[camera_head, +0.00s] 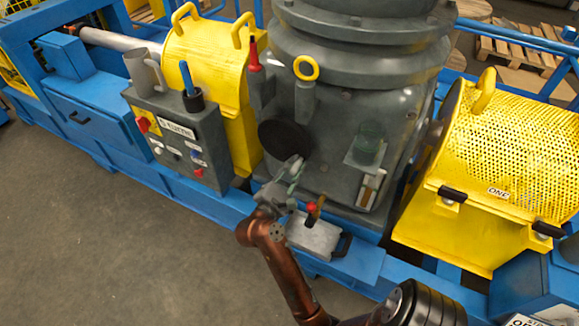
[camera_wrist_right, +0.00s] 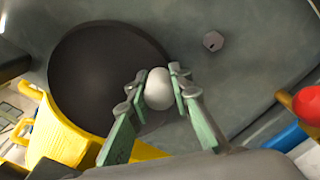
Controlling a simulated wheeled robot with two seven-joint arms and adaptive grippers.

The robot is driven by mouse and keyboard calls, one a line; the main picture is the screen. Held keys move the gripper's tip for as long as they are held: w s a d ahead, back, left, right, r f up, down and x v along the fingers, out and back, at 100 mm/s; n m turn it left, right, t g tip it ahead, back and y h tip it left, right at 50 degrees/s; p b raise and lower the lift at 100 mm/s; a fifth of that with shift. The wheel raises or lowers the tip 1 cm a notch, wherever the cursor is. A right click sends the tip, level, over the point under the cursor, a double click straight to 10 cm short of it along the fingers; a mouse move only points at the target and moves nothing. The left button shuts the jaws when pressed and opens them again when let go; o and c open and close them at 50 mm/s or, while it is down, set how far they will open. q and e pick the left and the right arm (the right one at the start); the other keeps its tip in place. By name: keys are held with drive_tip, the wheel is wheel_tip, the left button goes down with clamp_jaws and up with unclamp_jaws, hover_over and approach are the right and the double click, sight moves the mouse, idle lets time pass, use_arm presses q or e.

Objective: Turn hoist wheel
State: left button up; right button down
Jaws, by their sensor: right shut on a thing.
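The hoist wheel is a dark round disc (camera_head: 283,138) on the front of the grey machine housing. It shows large in the right wrist view (camera_wrist_right: 95,70). A light grey rounded knob (camera_wrist_right: 158,84) is at the disc's lower right edge. My right gripper (camera_head: 294,166) is at the disc's lower edge; in the wrist view its green-padded fingers (camera_wrist_right: 158,92) are shut on the knob, one on each side. My left gripper is not in view.
Below the gripper is a grey plate (camera_head: 318,238) with a red-knobbed lever (camera_head: 311,208). A control box (camera_head: 180,140) stands left, a yellow perforated guard (camera_head: 510,150) right. Grey floor (camera_head: 110,240) in front is clear.

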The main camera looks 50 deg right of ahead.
sight(300, 135)
drive_tip(key=shift+f, duration=0.1)
idle(0.3)
drive_tip(key=c, duration=1.7)
unclamp_jaws()
drive_tip(key=shift+c, duration=0.2)
wheel_tip(300, 135, up, 9)
drive_tip(key=shift+w+a+r, duration=0.1)
drive_tip(key=shift+w+r, duration=0.1)
drive_tip(key=shift+r, duration=0.35)
